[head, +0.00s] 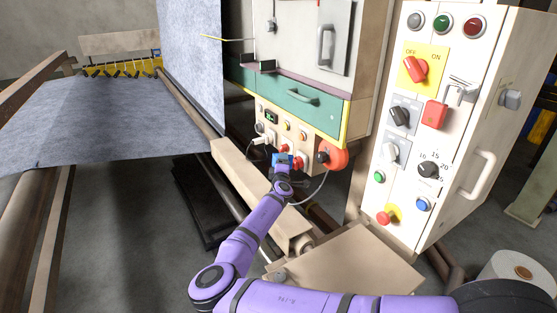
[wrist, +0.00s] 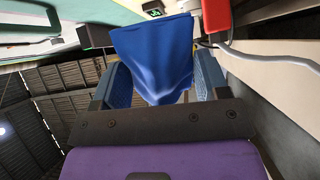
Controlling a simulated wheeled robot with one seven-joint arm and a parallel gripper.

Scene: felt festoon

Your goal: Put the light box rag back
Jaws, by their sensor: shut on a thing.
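The blue rag (wrist: 155,50) hangs between the two blue fingers of my gripper (wrist: 162,82) in the wrist view. The gripper is shut on it, and the cloth spreads above and between the fingertips. In the head view my gripper (head: 283,162) is in front of the lower cream control panel (head: 292,135), below the green drawer. Only a small blue patch of the rag (head: 279,158) shows there. I cannot tell whether the rag touches the panel. The rag's place is not clear in these views.
A large red round knob (head: 334,155) and a cable (head: 320,190) are right of my gripper. A green drawer (head: 300,96) is above. A tall switch cabinet (head: 455,120) stands at right. Grey felt (head: 95,115) lies at left.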

